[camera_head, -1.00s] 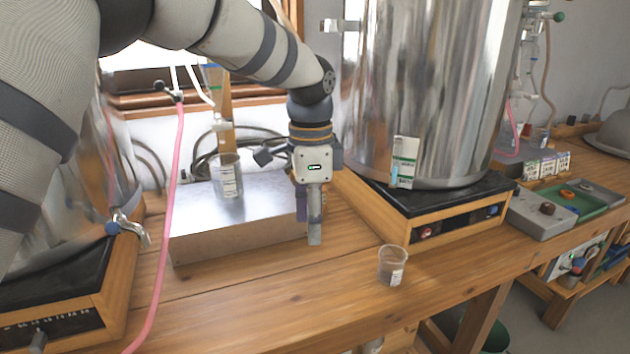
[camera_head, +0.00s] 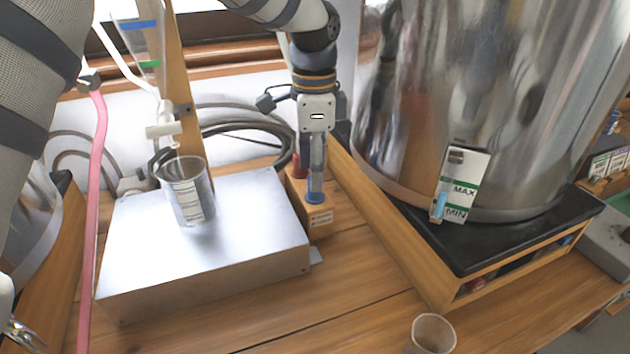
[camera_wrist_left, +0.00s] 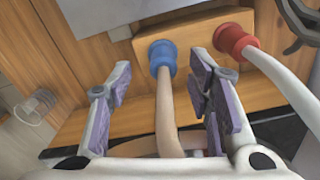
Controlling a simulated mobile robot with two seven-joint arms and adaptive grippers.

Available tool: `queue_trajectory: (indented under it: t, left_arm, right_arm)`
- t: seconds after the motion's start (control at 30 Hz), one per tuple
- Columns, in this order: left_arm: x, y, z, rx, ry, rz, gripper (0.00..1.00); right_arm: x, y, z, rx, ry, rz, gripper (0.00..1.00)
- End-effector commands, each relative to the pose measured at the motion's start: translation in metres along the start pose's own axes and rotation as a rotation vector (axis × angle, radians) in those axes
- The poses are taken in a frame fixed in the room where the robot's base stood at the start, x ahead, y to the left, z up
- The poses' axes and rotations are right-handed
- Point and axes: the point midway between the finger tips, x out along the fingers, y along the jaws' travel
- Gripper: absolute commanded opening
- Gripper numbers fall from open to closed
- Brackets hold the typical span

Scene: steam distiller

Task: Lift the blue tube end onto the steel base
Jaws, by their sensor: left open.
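The blue tube end (camera_head: 315,197) sits on a small wooden block (camera_head: 318,219) beside the steel base. In the left wrist view the blue tube end (camera_wrist_left: 162,56) stands just beyond my fingertips, and its pale tube runs back between the fingers. My left gripper (camera_head: 316,165) points down over the blue end in the head view. In the left wrist view my left gripper (camera_wrist_left: 158,80) is open, its fingers apart on either side of the tube. The steel base (camera_head: 240,245) is a flat metal box left of the block.
A red tube end (camera_wrist_left: 232,40) sits on the same block. A beaker (camera_head: 186,190) stands on the steel base at its back left. A large steel vessel (camera_head: 480,90) stands to the right. Another cup (camera_head: 432,335) is on the front table. The steel base's right half is clear.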

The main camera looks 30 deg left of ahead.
Motion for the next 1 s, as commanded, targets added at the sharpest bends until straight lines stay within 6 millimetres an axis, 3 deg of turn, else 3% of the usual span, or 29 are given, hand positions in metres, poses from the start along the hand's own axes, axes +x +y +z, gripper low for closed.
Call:
queue_trajectory:
  t: [0.17, 0.4, 0.6, 1.0]
  left_arm:
    - [0.029, -0.001, 0.001, 0.001, -0.001, -0.001, 0.47]
    - [0.032, -0.001, 0.0, 0.001, 0.001, -0.003, 0.47]
    - [0.032, -0.001, 0.0, 0.001, 0.001, -0.003, 0.01]
    - [0.026, -0.001, 0.0, 0.001, 0.003, -0.005, 0.0]
  right_arm:
    - [0.0, 0.0, 0.0, 0.0, 0.001, 0.0, 0.0]
    - [0.0, 0.0, -0.001, 0.0, 0.002, 0.0, 0.0]
    - [0.0, 0.0, -0.001, 0.0, 0.002, 0.0, 0.0]
    - [-0.001, 0.0, -0.001, 0.0, 0.003, 0.0, 0.0]
